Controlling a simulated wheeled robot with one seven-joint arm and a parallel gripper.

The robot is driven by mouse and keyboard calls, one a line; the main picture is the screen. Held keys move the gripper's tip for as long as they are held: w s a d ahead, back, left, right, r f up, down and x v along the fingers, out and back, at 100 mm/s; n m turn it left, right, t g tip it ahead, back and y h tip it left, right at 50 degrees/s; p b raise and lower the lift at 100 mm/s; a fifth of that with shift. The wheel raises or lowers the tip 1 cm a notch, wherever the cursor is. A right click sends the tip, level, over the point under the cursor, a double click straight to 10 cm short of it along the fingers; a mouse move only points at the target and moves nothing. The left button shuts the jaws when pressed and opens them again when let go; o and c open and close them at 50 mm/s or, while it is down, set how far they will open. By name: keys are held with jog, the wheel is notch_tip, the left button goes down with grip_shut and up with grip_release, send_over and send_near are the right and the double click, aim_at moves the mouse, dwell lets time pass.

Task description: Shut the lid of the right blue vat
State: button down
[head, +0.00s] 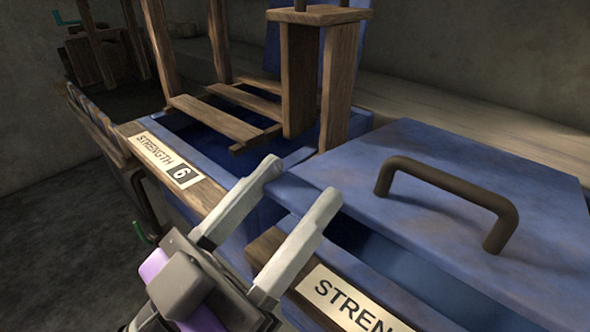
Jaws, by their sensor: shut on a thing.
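The right blue vat (268,222) stands at the right, with a wooden front rail carrying a label (352,304) that is cut off by the frame. Its blue lid (440,235) has a dark brown bar handle (448,190) on top. A dark blue gap shows between the lid's near edge and the front rail, so the lid stands partly open. My gripper (303,180) reaches in from the lower left, its two pale fingers either side of the lid's near left corner. It is shut on the lid there, away from the handle; the exact contact is hard to see.
The left vat (245,163) is open, with a label reading STRENGTH 6 (167,160). A wooden frame with slats (215,118) stands in it, close to the lid's left side. A pale ledge (470,110) runs behind. Open floor (60,215) lies at left.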

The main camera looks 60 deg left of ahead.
jog(key=shift+s+f, duration=0.1)
jog(key=shift+f, duration=0.9)
jog(key=c, duration=0.6)
grip_release()
jog(key=shift+o, duration=0.2)
jog(key=p+v, duration=0.1)
jog(key=v, duration=0.6)
jog(key=shift+s, duration=0.35)
jog(key=shift+d+f, duration=0.1)
jog(key=shift+f, duration=0.05)
jog(key=shift+c, duration=0.2)
